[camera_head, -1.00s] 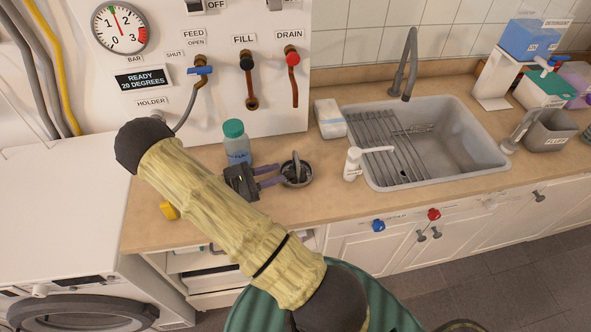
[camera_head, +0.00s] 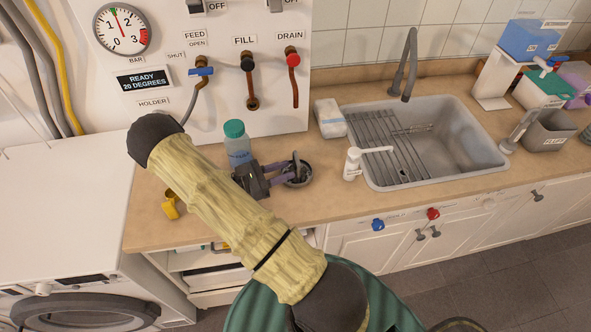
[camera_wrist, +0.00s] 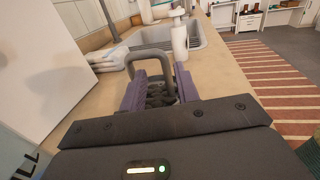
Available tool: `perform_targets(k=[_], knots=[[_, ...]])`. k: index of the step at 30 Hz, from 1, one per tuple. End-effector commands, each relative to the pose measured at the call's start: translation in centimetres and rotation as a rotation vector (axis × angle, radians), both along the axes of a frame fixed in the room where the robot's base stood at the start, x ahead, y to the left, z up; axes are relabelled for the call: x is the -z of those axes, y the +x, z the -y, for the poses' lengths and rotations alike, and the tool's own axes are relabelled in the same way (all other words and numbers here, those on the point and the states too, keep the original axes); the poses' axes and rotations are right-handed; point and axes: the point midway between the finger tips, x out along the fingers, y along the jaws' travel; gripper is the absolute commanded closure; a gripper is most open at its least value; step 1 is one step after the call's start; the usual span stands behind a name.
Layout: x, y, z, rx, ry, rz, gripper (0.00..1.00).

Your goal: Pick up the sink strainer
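The sink strainer (camera_head: 303,182) is a round, dark grey metal piece with an upright loop handle. It is on the counter left of the sink, and in the wrist view its handle (camera_wrist: 150,54) rises just ahead of the fingers. My gripper (camera_head: 287,172) is low over the counter and reaches the strainer from the left. Its two purple fingers are apart, one on each side of the strainer, as the wrist view also shows (camera_wrist: 158,78). I cannot tell whether either finger touches it. The fingers partly hide the strainer's near side.
A bottle with a teal cap (camera_head: 237,145) stands close behind my gripper. A white pump dispenser (camera_head: 352,164) stands to the right, before the sink (camera_head: 460,135). A yellow item (camera_head: 170,208) lies near the counter's left end.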

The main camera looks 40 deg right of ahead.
Motion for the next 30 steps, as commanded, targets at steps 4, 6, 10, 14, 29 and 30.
perform_targets(k=[4, 6, 10, 14, 29, 30], knots=[[-0.1, -1.0, 1.9, 0.005, 0.0, -0.004, 0.69], [0.1, -1.3, 2.9, 0.003, 0.0, -0.003, 0.69], [0.2, -1.5, 4.1, -0.001, 0.001, -0.002, 0.69], [0.4, -1.5, 4.3, -0.003, 0.0, 0.0, 0.69], [0.4, -1.6, 4.3, 0.0, 0.0, 0.0, 0.82], [0.4, -1.6, 4.3, 0.0, 0.0, 0.0, 0.9]])
